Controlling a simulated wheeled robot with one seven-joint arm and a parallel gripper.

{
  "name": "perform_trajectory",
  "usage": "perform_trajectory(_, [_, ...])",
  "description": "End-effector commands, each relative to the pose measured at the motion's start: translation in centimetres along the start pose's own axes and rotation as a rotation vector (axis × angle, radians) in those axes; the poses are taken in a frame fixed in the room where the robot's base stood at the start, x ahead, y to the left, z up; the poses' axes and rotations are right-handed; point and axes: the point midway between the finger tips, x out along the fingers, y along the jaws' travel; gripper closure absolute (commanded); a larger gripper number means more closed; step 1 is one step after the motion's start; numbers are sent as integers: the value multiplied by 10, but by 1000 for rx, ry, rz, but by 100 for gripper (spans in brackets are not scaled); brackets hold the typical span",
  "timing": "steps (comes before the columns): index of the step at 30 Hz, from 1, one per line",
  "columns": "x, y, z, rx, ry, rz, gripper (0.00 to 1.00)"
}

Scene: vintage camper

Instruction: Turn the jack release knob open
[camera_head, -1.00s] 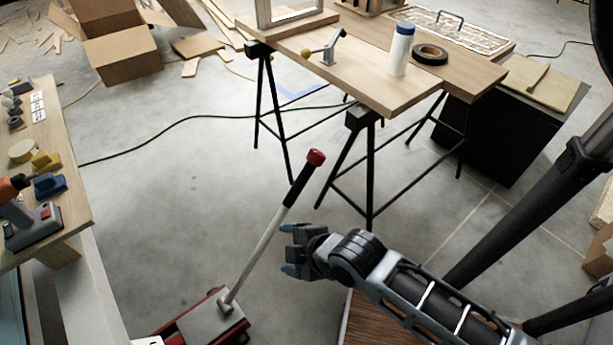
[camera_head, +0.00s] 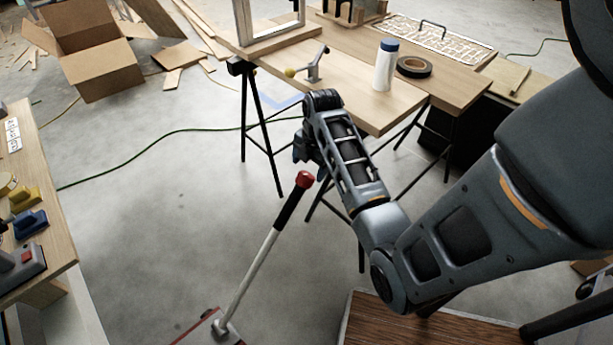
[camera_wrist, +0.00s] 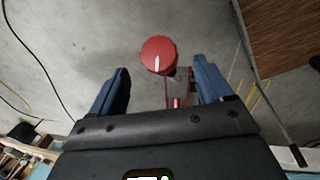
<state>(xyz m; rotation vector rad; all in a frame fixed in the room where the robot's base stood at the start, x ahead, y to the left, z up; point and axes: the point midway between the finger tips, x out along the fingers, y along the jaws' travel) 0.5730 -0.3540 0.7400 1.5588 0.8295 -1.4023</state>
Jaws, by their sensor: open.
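The jack release knob (camera_head: 305,179) is a red cap on the top end of the jack's long handle, which has a black grip (camera_head: 290,207) and a pale shaft (camera_head: 252,272). The red jack body (camera_head: 205,328) is partly cut off at the bottom of the head view. In the wrist view the round red knob (camera_wrist: 159,55) shows a white line mark, lying between and beyond my fingertips. My gripper (camera_head: 304,152) is open, above the knob and pointing down; its blue fingers (camera_wrist: 158,85) do not appear to touch it.
A wooden trestle table (camera_head: 400,108) with black legs stands behind my arm, holding a white bottle (camera_head: 385,68) and black tape (camera_head: 414,67). A workbench (camera_head: 45,215) is at left. A green cable (camera_head: 150,145) crosses the open concrete floor.

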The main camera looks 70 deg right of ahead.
Motion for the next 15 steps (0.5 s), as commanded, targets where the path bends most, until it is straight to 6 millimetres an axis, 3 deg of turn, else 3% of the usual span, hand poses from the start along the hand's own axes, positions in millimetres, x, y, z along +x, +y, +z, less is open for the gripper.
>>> perform_trajectory(9, [48, 0, 0, 2, 0, -1, 21])
perform_trajectory(15, [60, 0, 0, 2, -1, 2, 21])
